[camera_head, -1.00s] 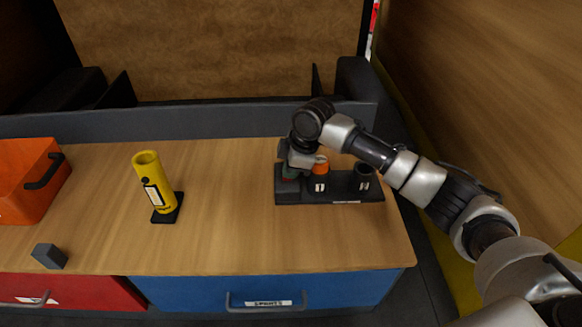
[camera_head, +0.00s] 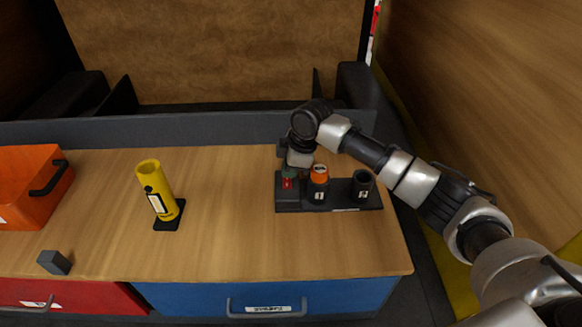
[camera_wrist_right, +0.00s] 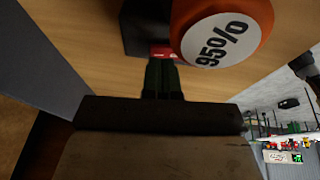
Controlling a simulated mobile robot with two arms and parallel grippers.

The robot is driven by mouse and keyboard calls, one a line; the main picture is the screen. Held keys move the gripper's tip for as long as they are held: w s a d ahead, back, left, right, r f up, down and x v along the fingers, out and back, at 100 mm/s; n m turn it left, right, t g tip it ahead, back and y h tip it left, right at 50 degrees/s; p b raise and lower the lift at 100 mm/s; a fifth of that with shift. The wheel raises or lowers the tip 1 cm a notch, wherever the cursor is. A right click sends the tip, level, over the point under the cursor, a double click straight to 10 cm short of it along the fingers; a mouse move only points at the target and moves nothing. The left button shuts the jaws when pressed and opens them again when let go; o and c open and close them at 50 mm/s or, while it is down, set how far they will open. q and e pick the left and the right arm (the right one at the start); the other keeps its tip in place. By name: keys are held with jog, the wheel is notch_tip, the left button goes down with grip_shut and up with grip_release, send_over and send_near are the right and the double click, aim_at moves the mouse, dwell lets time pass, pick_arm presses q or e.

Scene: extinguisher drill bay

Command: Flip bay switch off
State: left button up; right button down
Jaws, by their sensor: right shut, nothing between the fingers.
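A dark rack (camera_head: 335,207) stands at the right of the wooden bench. At its left end is a small red part (camera_head: 287,184), which also shows in the wrist view (camera_wrist_right: 162,52); I cannot tell for certain that it is the bay switch, or its position. My right gripper (camera_head: 289,173) is shut and empty, with its dark green fingertips just behind the red part. In the wrist view the fingers (camera_wrist_right: 163,70) point at it; contact is unclear. My left gripper is not in view.
An orange-capped cylinder (camera_head: 319,180) stands close beside my right gripper; its cap reads 95% in the wrist view (camera_wrist_right: 222,28). A dark cup (camera_head: 362,184) is further right. A yellow tube (camera_head: 157,187), orange bin (camera_head: 30,190) and grey block (camera_head: 54,262) are left. The bench middle is clear.

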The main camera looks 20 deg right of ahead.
aim_at(290, 181)
jog(key=r+p, duration=0.2)
jog(key=r, duration=0.1)
jog(key=shift+s, duration=0.2)
pick_arm(q)
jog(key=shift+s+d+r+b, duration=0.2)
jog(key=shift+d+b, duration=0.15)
jog(key=shift+b, duration=1.05)
pick_arm(e)
jog(key=s+v, duration=0.1)
jog(key=v, duration=0.8)
jog(key=shift+r, duration=0.15)
jog(key=shift+s, duration=0.1)
